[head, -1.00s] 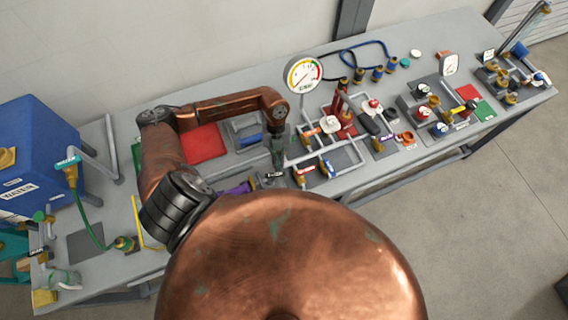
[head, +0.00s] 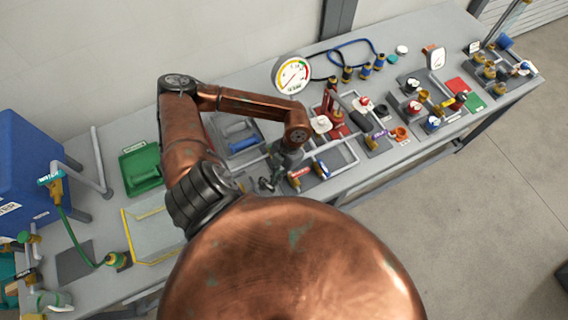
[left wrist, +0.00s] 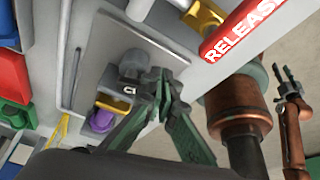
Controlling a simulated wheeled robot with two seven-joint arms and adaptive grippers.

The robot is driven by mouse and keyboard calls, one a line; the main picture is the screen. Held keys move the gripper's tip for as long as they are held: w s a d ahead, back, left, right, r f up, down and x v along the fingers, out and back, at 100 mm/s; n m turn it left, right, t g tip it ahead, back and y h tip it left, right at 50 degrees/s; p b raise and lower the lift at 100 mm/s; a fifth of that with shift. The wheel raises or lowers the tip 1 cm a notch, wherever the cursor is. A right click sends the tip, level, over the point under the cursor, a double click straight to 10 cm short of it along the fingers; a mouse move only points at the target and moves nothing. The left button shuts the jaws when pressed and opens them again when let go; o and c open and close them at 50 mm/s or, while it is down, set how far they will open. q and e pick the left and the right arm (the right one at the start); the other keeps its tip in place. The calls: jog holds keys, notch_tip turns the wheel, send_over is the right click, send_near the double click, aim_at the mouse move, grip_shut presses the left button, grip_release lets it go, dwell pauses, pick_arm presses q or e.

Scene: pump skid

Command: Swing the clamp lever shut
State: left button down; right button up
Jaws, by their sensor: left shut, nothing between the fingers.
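My left gripper (head: 268,184) is shut and empty, low over the front of the bench. In the left wrist view its dark green fingers (left wrist: 160,84) meet beside a grey block (left wrist: 135,64) on a grey plate; I cannot tell whether they touch it. A yellow part (left wrist: 112,104) and a purple part (left wrist: 102,121) sit next to the block, partly behind the fingers. I cannot tell for sure which part is the clamp lever, or its angle. A small gripper at the wrist view's right edge (left wrist: 286,76) looks like my right one; its jaws are unclear.
A red handle marked RELEASE (left wrist: 240,28) is close to the left gripper. A round gauge (head: 292,75) rises behind. A green tray (head: 141,168) and a blue tank (head: 30,165) are at left.

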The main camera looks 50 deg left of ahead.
pick_arm(q)
jog(key=shift+s, duration=0.1)
jog(key=shift+a, duration=0.1)
jog(key=shift+s+a, duration=0.25)
jog(key=shift+a, duration=0.35)
pick_arm(e)
jog(key=shift+f, duration=0.1)
pick_arm(q)
jog(key=shift+w+d, duration=0.1)
jog(key=shift+w, duration=0.1)
jog(key=w, duration=0.1)
jog(key=w+d, duration=0.1)
jog(key=w, duration=0.1)
jog(key=w+r+b, duration=0.1)
jog(key=shift+w+d, duration=0.15)
jog(key=shift+w, duration=0.05)
jog(key=b+v, duration=0.1)
jog(key=v, duration=0.7)
jog(key=shift+s+d+r, duration=0.2)
jog(key=shift+d+r, duration=0.25)
jog(key=shift+r, duration=0.05)
pick_arm(e)
jog(key=shift+w+f, duration=0.2)
jog(key=shift+f, duration=0.95)
